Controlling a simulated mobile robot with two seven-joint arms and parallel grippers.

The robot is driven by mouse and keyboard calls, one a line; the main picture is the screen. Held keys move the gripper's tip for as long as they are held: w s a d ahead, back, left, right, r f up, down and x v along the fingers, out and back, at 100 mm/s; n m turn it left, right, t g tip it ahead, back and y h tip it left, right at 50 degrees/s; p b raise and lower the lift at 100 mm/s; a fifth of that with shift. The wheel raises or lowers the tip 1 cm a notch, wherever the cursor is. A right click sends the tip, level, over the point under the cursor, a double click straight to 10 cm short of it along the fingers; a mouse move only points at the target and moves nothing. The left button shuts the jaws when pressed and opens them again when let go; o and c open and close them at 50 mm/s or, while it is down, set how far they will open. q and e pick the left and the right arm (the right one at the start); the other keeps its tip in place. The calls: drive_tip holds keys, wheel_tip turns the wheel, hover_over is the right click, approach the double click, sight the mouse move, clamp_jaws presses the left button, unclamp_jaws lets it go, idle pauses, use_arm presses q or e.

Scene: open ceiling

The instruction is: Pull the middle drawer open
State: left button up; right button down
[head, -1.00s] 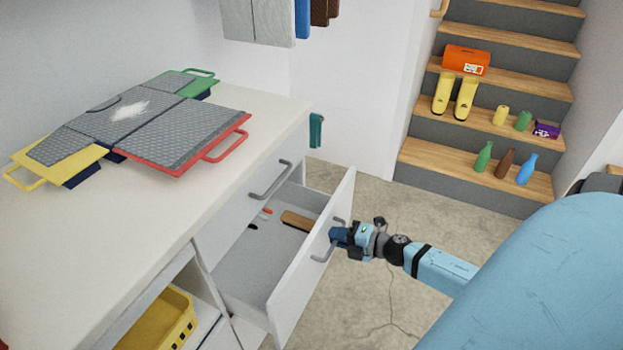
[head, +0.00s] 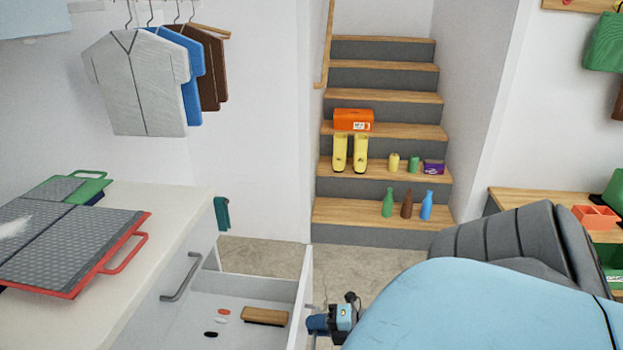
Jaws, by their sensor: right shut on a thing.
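The drawer (head: 235,287) below the closed top drawer stands pulled out from the white cabinet, so its inside shows. Its white front panel (head: 301,300) is seen nearly edge-on. My right gripper (head: 318,324) is at the outer side of that panel, shut on the drawer's handle, which is mostly hidden behind the gripper and panel. A brown wooden brush-like block (head: 264,317) and a few small red, white and black items lie inside the drawer. The closed top drawer carries a grey handle (head: 181,278). My left gripper is not in view.
Folding boards with a red handle (head: 125,257) lie on the white countertop (head: 165,208). A teal item (head: 222,213) hangs at the cabinet's end. Stairs (head: 385,214) with bottles, boots and an orange box rise behind.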

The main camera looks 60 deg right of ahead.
drive_tip(key=c, duration=1.2)
unclamp_jaws()
use_arm(q)
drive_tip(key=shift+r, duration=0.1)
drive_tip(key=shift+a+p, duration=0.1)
drive_tip(key=shift+p, duration=0.65)
use_arm(e)
drive_tip(key=v, duration=1.3)
drive_tip(key=shift+s+d, duration=0.25)
drive_tip(key=shift+s, duration=0.1)
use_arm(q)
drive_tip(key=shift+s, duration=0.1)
